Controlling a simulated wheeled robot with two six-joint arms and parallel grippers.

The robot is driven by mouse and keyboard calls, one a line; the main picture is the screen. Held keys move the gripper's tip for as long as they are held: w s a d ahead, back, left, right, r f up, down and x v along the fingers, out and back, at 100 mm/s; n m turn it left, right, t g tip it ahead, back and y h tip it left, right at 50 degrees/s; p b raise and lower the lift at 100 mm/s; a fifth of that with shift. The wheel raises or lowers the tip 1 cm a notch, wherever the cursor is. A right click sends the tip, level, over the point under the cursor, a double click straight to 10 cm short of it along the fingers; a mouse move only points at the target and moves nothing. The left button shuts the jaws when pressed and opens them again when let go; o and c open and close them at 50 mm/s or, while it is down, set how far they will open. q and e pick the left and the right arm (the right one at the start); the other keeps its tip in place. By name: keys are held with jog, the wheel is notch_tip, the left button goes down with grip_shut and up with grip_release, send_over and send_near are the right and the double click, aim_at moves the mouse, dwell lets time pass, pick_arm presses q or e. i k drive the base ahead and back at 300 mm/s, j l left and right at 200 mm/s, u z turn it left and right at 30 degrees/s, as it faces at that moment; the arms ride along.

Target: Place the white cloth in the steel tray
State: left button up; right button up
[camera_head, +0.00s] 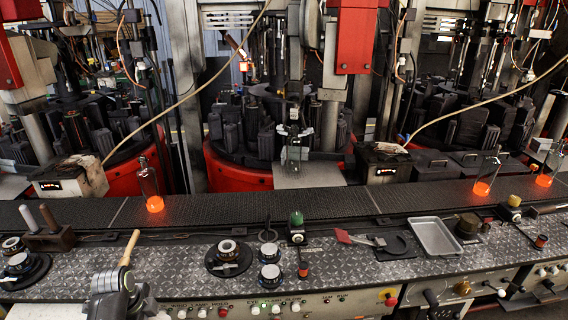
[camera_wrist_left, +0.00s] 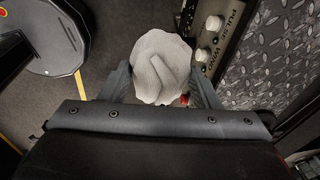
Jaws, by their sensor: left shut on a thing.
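The white cloth (camera_wrist_left: 160,68) is crumpled between the two fingers of my left gripper (camera_wrist_left: 162,92) in the left wrist view. My left gripper is shut on it, in front of the console panel and above the floor. In the head view my left gripper (camera_head: 120,285) is at the lower left; I cannot make out the cloth there. The steel tray (camera_head: 436,237) is a shallow, empty rectangular tray on the counter, right of centre and well to the right of my left gripper.
A wooden handle (camera_head: 130,247) stands close to my left gripper. Round dial gauges (camera_head: 228,250), a green-topped post (camera_head: 296,226) and a red-handled tool (camera_head: 358,239) lie between it and the tray. Glowing bottles (camera_head: 154,203) stand on the conveyor behind.

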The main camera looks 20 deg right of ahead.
aim_at(432, 239)
jog(key=k+l+z, duration=0.1)
jog(key=l+z, duration=0.35)
jog(key=l, duration=0.15)
jog(key=l+z, duration=0.2)
jog(key=z, duration=0.6)
